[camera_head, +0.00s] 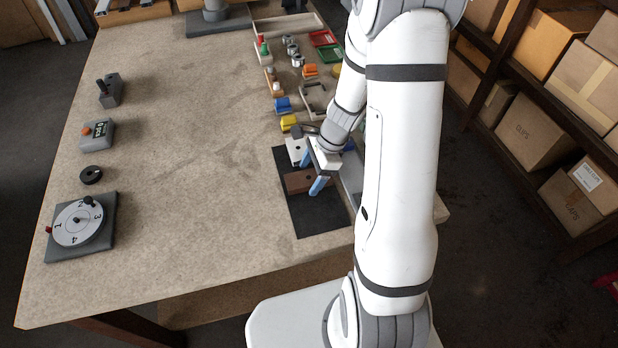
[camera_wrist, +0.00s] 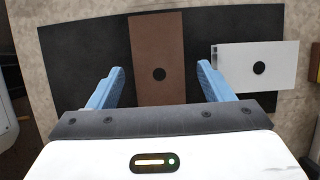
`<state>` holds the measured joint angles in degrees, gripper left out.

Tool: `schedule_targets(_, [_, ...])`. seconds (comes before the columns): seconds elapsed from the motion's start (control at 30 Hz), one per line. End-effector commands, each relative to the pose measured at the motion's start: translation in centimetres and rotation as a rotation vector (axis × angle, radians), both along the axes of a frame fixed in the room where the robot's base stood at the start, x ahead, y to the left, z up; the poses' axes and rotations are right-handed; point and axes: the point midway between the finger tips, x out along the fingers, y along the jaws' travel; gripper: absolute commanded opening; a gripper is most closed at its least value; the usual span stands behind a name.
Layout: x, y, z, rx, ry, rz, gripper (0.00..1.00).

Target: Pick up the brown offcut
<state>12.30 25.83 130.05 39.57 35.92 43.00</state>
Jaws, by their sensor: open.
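The brown offcut (camera_head: 300,181) lies flat on a black mat (camera_head: 318,219) near the table's front right part. In the wrist view the brown offcut (camera_wrist: 158,40) is a long brown strip with a black round spot, and it lies between my two blue fingers. My gripper (camera_head: 314,172) is open around the line of the offcut; it also shows in the wrist view (camera_wrist: 159,78). I see no finger touching the offcut. The height of my fingertips above it is hard to tell. The near end of the offcut is hidden behind my gripper body.
A white offcut (camera_wrist: 255,65) with a black spot lies right of the brown one in the wrist view, close to my right finger. Yellow (camera_head: 288,122) and blue (camera_head: 283,104) pieces stand behind the mat. A numbered dial (camera_head: 78,224) stands at the left. The table's middle is clear.

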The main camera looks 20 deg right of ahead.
Motion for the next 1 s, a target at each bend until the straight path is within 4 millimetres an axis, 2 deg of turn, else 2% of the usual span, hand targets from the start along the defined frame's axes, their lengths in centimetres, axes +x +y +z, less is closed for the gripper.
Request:
schedule_targets(0.23, [0.01,0.10,-0.22,0.000,-0.001,0.001,0.74])
schedule_targets(0.83, [0.01,0.09,-0.19,0.000,-0.001,0.001,0.25])
schedule_targets(1.0, [0.01,0.09,-0.18,0.000,-0.001,0.001,0.25])
